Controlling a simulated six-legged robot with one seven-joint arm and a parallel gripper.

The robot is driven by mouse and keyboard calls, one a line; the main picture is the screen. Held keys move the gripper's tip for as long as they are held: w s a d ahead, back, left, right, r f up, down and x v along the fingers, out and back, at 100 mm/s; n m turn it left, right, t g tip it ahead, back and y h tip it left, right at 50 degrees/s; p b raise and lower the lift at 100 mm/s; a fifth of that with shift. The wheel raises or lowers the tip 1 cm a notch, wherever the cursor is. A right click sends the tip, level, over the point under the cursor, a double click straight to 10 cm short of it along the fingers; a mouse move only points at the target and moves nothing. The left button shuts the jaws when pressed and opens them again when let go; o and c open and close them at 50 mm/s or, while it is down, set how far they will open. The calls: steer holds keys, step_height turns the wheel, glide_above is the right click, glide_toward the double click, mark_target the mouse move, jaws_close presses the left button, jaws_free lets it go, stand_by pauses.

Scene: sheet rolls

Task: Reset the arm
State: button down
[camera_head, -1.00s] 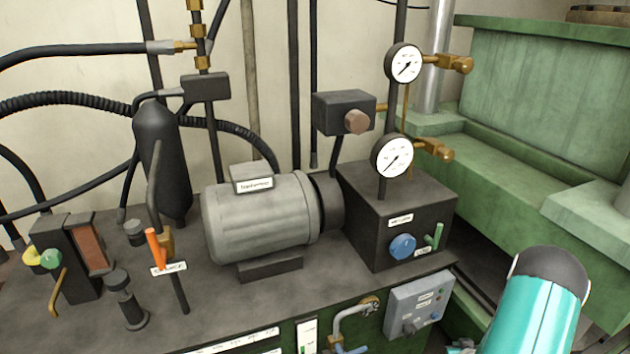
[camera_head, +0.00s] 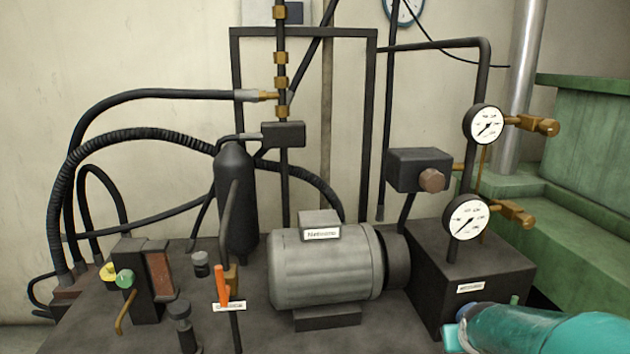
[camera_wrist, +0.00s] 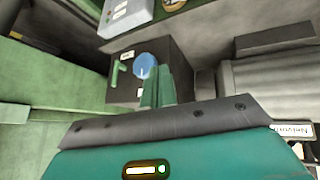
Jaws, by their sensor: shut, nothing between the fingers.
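My gripper (camera_wrist: 157,90) shows in the wrist view as two narrow green fingers side by side, shut with nothing between them. They stand in front of a dark box (camera_wrist: 179,69) with a blue knob (camera_wrist: 146,66) and a green lever (camera_wrist: 115,73). The fingertips overlap the knob's lower edge in the picture; I cannot tell whether they touch it. In the head view my teal arm (camera_head: 540,330) reaches in from the lower right, in front of the dark box (camera_head: 440,275). The knob is hidden there, and I cannot make out the fingers.
A grey motor (camera_head: 322,268) stands left of the box. Two gauges (camera_head: 468,217) (camera_head: 483,124) rise above it on a pipe. An orange-handled lever (camera_head: 221,287) and black hoses (camera_head: 150,135) are further left. A green machine (camera_head: 590,130) is at right. A grey switch box (camera_wrist: 125,15) shows in the wrist view.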

steer(key=s+a+r+n+y, duration=0.1)
steer(key=s+a+r, duration=0.3)
steer(key=s+a, duration=0.4)
steer(key=s+a+r+g+y, duration=0.1)
steer(key=s+a+r+y, duration=0.1)
steer(key=s+a+r, duration=0.3)
steer(key=s+a, duration=0.3)
steer(key=a, duration=0.2)
steer(key=shift+s+n, duration=0.35)
steer(key=shift+n, duration=0.05)
steer(key=shift+d+r, duration=0.1)
steer(key=shift+d, duration=0.05)
